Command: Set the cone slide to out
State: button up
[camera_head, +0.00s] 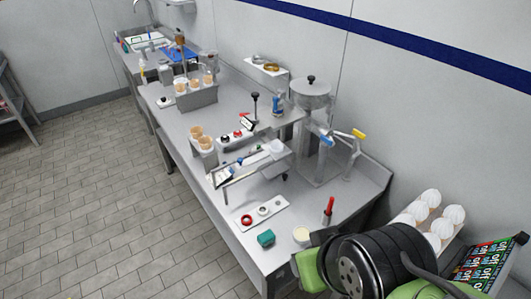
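I cannot tell for certain which part is the cone slide. A metal fixture with rails and a small dark-edged label (224,177) stands at the middle of the steel table, beside a clear-looking tray part (273,148). Green and black parts of my own arm fill the bottom right; my gripper's fingers do not show.
The steel table (235,225) runs along the wall. A metal machine (313,118) with blue and yellow levers stands behind the fixture. Floor at left is clear.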

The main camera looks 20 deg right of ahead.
aim_at(262, 153)
jog(key=i+j, duration=0.1)
jog(key=j, duration=0.65)
jog(key=i+j, duration=0.1)
jog(key=j, duration=0.65)
jog(key=i+j, duration=0.15)
jog(key=i, duration=0.2)
jog(key=i+j+u, duration=0.1)
jog(key=i, duration=0.3)
jog(key=l, duration=0.1)
jog(key=i, duration=0.05)
